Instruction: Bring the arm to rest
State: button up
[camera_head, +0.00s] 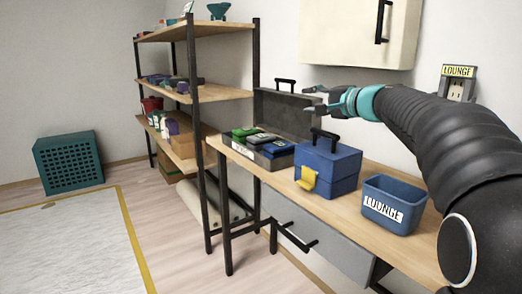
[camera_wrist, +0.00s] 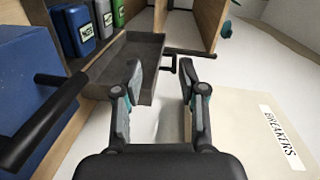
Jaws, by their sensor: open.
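My arm reaches in from the right in the head view, and my gripper (camera_head: 328,100) hangs in the air above the workbench (camera_head: 370,172). It is level with the open grey case's lid and behind the blue toolbox (camera_head: 328,165). In the wrist view the two fingers of my gripper (camera_wrist: 168,85) stand apart with nothing between them. The open grey case (camera_wrist: 130,58) lies beyond the fingertips there. The toolbox's black handle (camera_wrist: 40,120) is at the left of that view.
A blue bin (camera_head: 378,215) labelled LOUNGE stands on the bench. A cream cabinet (camera_head: 345,35) hangs on the wall; its BREAKERS label (camera_wrist: 283,135) shows close on the right in the wrist view. Shelves (camera_head: 165,85) stand left. A teal crate (camera_head: 68,162) sits on the floor.

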jog(key=s+a+f+n+g+h, duration=0.2)
jog(key=s+f, duration=0.4)
jog(key=s, duration=0.4)
jog(key=s+a+f+n+g+h, duration=0.1)
jog(key=s+a+f+n+g, duration=0.2)
jog(key=s+f, duration=0.5)
jog(key=s+d+f+n+g+h, duration=0.1)
jog(key=s+d+f+n+h, duration=0.1)
jog(key=s+f, duration=0.6)
jog(key=s+d+f+n+g+h, duration=0.1)
jog(key=s+d+f+h, duration=0.3)
jog(key=s+f, duration=0.4)
jog(key=s+d+n, duration=0.1)
jog(key=s, duration=0.5)
jog(key=shift+s+f+n+g+h, duration=0.25)
jog(key=shift+s+n+g+h, duration=0.05)
jog(key=shift+s+g+h, duration=0.1)
jog(key=shift+w, duration=0.1)
